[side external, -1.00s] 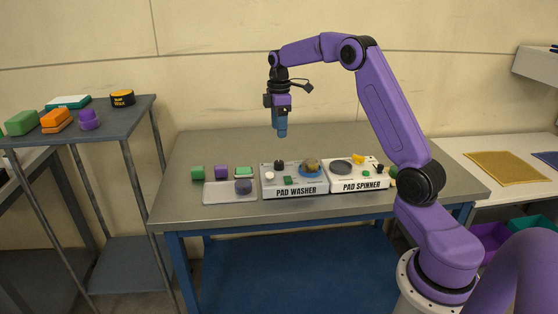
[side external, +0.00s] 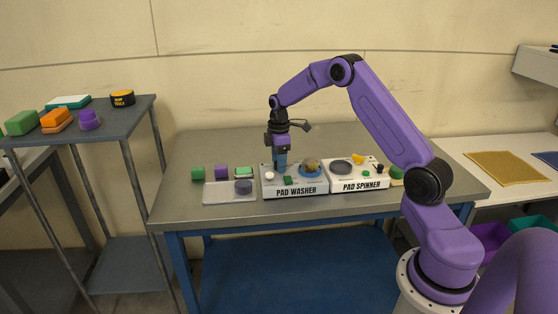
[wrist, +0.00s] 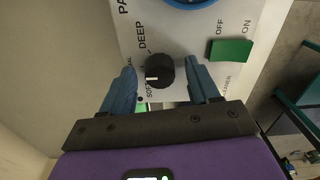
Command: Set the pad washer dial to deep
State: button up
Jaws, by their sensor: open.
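The pad washer (side external: 296,191) is a white box on the grey table. Its black dial (wrist: 160,72) shows in the wrist view, with a white mark on its left side, pointing left toward the soft and partly hidden middle labels. The DEEP label (wrist: 147,38) is above the dial in that view. My gripper (wrist: 162,68) is open, with one blue finger on each side of the dial, not visibly touching it. In the side view my gripper (side external: 280,163) is low over the washer's back left and hides the dial.
A green rocker switch (wrist: 231,50) marked OFF and ON sits right of the dial. A blue-ringed bowl holds a tan pad (side external: 312,164). The pad spinner (side external: 362,184) adjoins on the right. A grey tray (side external: 222,197) and small blocks lie left.

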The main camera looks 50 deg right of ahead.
jog(key=c, duration=1)
jog(key=shift+c, duration=0.2)
jog(key=shift+m, duration=0.3)
jog(key=m, duration=0.5)
jog(key=shift+r, duration=0.1)
jog(key=m, duration=0.6)
jog(key=shift+m, duration=0.4)
jog(key=o, duration=1)
